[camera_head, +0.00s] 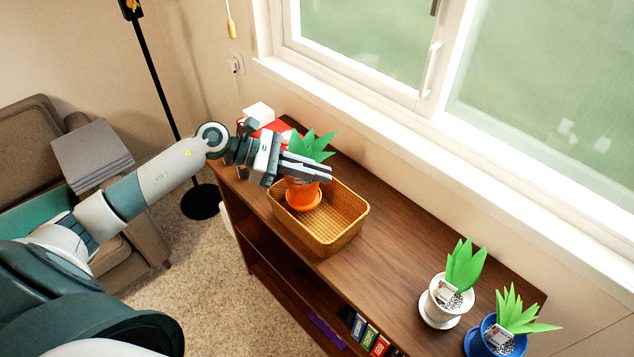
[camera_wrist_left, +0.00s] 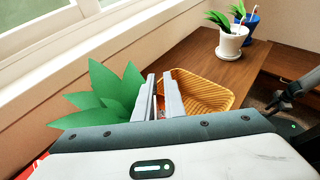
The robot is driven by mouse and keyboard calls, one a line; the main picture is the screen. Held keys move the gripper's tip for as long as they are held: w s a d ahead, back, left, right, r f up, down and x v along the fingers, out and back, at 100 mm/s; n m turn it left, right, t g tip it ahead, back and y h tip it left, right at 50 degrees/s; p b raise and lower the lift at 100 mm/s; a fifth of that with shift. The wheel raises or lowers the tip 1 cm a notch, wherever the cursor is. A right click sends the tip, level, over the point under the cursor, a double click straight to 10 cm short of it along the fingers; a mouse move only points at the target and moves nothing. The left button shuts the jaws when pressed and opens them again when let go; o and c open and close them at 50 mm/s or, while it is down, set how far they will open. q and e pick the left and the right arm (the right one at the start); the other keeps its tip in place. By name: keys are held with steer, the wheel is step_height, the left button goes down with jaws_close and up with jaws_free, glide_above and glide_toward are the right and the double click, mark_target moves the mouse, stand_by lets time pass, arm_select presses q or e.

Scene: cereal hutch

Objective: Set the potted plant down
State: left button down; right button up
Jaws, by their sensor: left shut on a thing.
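The potted plant is an orange pot (camera_head: 302,194) with green leaves (camera_head: 312,144). It is upright over the left part of a wicker basket (camera_head: 345,238); I cannot tell whether it touches the basket floor. My left gripper (camera_head: 328,172) is shut on the potted plant near the pot's upper part. In the left wrist view, the gripper fingers (camera_wrist_left: 162,96) show with the leaves (camera_wrist_left: 110,92) to their left and the basket (camera_wrist_left: 212,94) beyond.
The basket stands on a brown wooden hutch (camera_head: 400,240). A white-potted plant (camera_head: 447,293) and a blue-potted plant (camera_head: 502,330) stand at its right end. Red and white items (camera_head: 262,118) are behind my gripper. The window sill (camera_head: 440,150) runs along the back. The hutch top between basket and white pot is clear.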

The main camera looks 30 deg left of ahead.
mark_target(316, 183)
arm_select(q)
step_height(316, 183, down, 3)
steer(key=shift+r+p, duration=0.2)
steer(key=shift+p, duration=0.45)
steer(key=shift+f, duration=0.65)
steer(key=shift+f, duration=0.15)
steer(key=c, duration=1.8)
jaws_free()
steer(key=shift+c, duration=0.2)
steer(key=shift+r, duration=0.25)
